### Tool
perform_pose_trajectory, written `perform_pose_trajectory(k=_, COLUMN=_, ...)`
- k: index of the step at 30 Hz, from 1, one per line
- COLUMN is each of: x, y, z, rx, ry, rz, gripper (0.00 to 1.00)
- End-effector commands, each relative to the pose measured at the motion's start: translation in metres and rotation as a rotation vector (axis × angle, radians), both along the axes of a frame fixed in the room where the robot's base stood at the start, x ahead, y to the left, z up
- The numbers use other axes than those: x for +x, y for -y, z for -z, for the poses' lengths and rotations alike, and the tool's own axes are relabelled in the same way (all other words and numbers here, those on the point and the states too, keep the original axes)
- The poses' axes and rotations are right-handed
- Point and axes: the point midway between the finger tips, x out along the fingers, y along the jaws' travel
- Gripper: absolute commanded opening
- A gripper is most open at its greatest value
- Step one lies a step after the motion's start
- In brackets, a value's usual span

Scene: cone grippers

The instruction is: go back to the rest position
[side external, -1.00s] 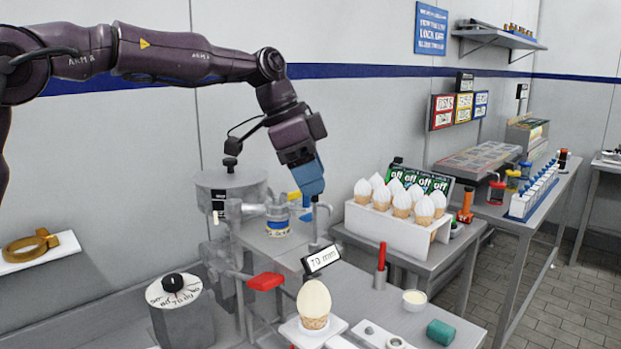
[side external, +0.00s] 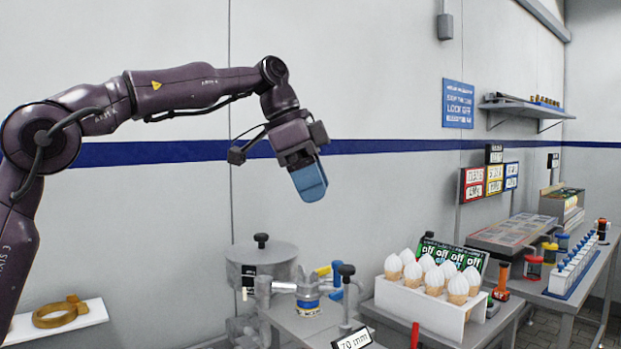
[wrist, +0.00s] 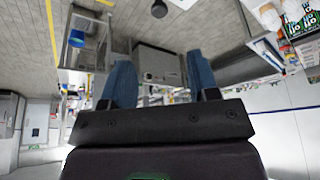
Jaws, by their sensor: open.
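My gripper (side external: 311,183) hangs from the end of my arm in the side external view, in the air before the blue stripe on the wall. Its blue fingers point down and a little right, with nothing under them close by. In the wrist view my gripper (wrist: 160,82) shows two blue fingers set well apart, with nothing between them. It is open and empty. No object touches it.
Below stand a grey round machine (side external: 262,262) and a white rack (side external: 425,306) of cones on a bench. A brass ring (side external: 60,312) lies on a white shelf at left. The air around my gripper is clear.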

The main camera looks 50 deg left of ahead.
Motion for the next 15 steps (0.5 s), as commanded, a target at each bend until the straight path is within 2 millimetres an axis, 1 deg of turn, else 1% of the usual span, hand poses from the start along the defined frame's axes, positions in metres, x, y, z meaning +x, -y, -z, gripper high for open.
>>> perform_pose_trajectory(k=1, x=-0.0011, y=-0.0013, z=-0.0043, rx=-0.001, ry=0.001, rz=0.0, gripper=0.55)
perform_pose_trajectory(k=5, x=-0.0028, y=-0.0025, z=-0.009, rx=-0.001, ry=-0.001, rz=0.0, gripper=0.55)
perform_pose_trajectory(k=15, x=-0.0029, y=-0.0026, z=-0.0092, rx=0.0, ry=-0.001, rz=0.0, gripper=0.55)
